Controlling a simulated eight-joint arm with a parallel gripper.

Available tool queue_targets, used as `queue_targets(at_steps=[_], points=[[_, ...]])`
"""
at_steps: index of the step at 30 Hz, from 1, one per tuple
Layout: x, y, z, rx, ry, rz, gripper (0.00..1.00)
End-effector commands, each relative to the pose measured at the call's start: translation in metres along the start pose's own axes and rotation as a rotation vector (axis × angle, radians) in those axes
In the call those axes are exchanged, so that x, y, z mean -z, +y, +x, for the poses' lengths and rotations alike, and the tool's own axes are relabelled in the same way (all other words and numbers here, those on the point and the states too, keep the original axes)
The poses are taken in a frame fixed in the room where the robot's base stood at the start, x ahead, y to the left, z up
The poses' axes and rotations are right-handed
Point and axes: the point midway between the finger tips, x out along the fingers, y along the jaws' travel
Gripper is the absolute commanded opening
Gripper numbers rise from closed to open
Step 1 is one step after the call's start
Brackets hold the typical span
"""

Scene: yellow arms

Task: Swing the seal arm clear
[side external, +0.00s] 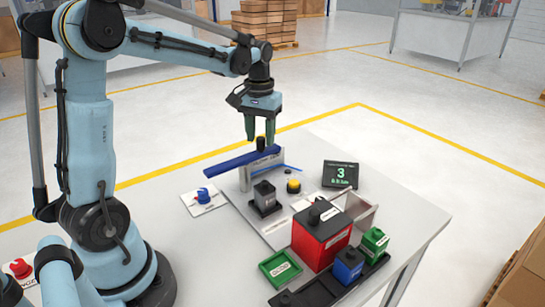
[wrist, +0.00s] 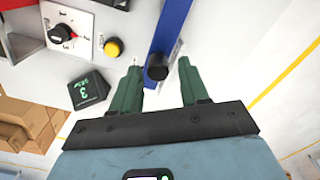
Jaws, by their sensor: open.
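The seal arm is a long blue bar (side external: 230,164) lying level on a light grey bracket (side external: 246,178) over the table. It also shows in the wrist view (wrist: 172,30), running up from the middle. A dark upright knob (side external: 260,145) stands near the bar's right end. My gripper (side external: 261,138) points down over this end with its green fingers apart. In the wrist view the knob (wrist: 157,67) appears between the open fingertips (wrist: 160,69), with no clear contact.
A yellow button (side external: 293,186) and a display (side external: 340,174) reading 3 are to the right. A blue knob (side external: 203,194) sits left of the bar.

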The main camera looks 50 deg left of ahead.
Motion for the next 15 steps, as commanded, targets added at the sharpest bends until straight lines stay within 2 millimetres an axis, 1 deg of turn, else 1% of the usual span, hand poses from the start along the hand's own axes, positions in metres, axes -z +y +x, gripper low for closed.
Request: queue_targets(at_steps=[15], points=[[-0.001, 0.0, -0.038, 0.0, 0.0, 0.0, 0.45]])
